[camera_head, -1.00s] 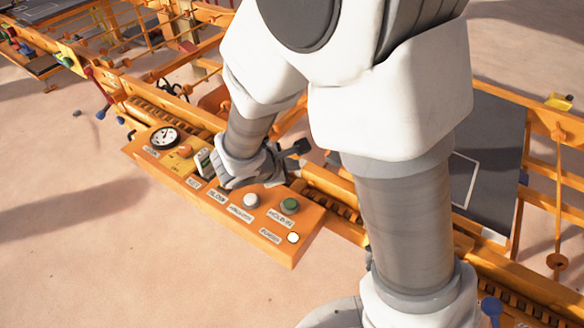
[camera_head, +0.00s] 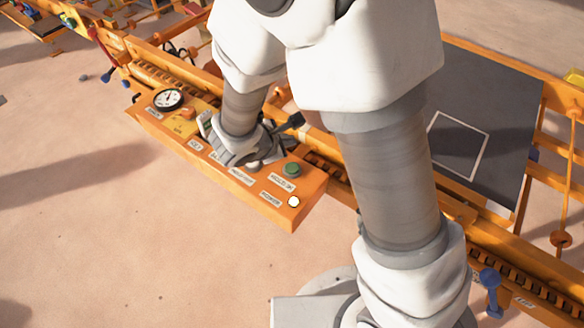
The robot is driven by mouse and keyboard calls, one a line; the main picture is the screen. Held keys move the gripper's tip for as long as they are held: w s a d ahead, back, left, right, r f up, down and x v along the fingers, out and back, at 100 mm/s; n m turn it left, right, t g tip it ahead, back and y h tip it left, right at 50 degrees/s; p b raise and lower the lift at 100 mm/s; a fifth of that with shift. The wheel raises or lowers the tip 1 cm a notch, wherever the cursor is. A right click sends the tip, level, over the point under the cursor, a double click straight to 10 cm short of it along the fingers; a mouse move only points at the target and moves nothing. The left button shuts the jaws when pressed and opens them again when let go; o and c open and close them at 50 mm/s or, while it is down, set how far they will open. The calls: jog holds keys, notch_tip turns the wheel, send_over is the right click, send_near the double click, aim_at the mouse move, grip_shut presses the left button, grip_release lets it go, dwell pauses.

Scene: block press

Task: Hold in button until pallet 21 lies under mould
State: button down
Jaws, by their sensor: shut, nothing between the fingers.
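An orange control panel (camera_head: 222,168) carries several labelled controls. A green button (camera_head: 292,169) sits near its right end, beside a label (camera_head: 282,183) that seems to read HOLD IN. My gripper (camera_head: 252,160) is shut and empty, low over the panel just left of the green button and apart from it. It covers most of a white button there; whether it touches that button I cannot tell. A dark plate (camera_head: 458,160) with a white square outline lies at the right, partly behind my arm. No pallet number is legible, and I cannot make out the mould.
A round gauge (camera_head: 168,99) and an orange knob (camera_head: 187,112) are at the panel's left. A small white lamp (camera_head: 293,202) is at its right corner. An orange rail (camera_head: 500,265) runs behind the panel, with a blue lever (camera_head: 490,280). The floor in front is clear.

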jog(key=b, duration=0.5)
send_over(289, 170)
notch_tip(289, 170, down, 6)
jog(key=shift+f, duration=0.15)
jog(key=shift+f+b, duration=0.4)
jog(key=shift+f, duration=0.15)
jog(key=shift+f, duration=0.15)
dwell(1.1)
jog(key=shift+f+b, duration=0.3)
jog(key=shift+b, duration=0.35)
